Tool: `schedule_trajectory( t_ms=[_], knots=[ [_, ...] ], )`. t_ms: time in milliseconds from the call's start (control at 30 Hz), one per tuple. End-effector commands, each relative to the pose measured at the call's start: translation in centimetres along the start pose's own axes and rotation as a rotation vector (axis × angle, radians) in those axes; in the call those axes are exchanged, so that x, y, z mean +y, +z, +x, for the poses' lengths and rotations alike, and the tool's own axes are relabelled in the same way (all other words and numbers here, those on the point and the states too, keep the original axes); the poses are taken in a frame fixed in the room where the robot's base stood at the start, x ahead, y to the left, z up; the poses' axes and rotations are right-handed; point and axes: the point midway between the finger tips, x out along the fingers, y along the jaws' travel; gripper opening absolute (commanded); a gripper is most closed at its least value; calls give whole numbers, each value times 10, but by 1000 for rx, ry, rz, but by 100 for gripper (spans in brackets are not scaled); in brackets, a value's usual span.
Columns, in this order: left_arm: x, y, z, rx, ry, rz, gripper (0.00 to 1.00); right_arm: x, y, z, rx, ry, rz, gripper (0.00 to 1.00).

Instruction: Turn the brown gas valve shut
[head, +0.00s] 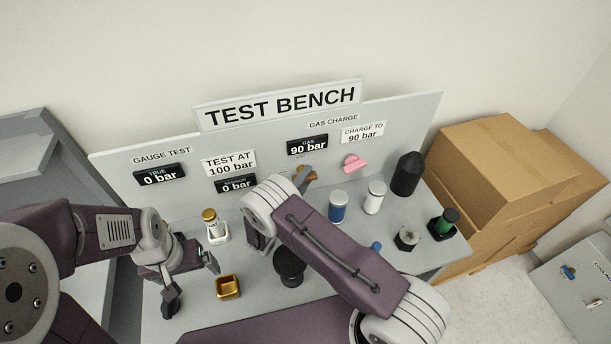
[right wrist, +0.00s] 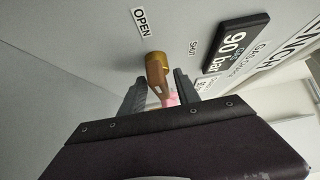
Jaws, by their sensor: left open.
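The brown gas valve (right wrist: 157,72) is on the grey panel, with a round gold-brown hub and a lever. The lever lies between the fingers of my right gripper (right wrist: 160,80). These fingers look spread, one on each side; contact is unclear. An OPEN label (right wrist: 141,22) and a SHUT label (right wrist: 193,48) sit near the hub. The gas display (head: 307,145) reads 90 bar. My left gripper (head: 191,280) is open and empty over the left of the bench.
A gold-topped white bottle (head: 211,225), gold tray (head: 228,287), blue can (head: 338,207), white can (head: 375,197), black cylinder (head: 407,174) and green-black bottle (head: 444,224) stand on the bench. A pink knob (head: 354,163) is on the panel right of the valve. Cardboard boxes (head: 500,180) stand right.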

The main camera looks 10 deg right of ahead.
Motion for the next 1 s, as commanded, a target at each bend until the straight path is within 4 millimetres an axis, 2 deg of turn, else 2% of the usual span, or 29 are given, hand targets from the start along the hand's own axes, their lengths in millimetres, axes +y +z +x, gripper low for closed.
schedule_trajectory(
  t_ms=[200,233,367,667,1000],
  knots=[
    [0,0,0,0,0,0,91,0,0,1,-1,0,0,38],
    [0,0,0,0,0,0,91,0,0,1,-1,0,0,35],
    [0,0,0,0,0,0,91,0,0,1,0,0,1,0],
    [0,0,-2,0,0,0,91,-1,0,1,1,11,13,0],
    [0,-2,-20,0,0,0,91,-4,0,1,1,144,144,0]
  ],
)
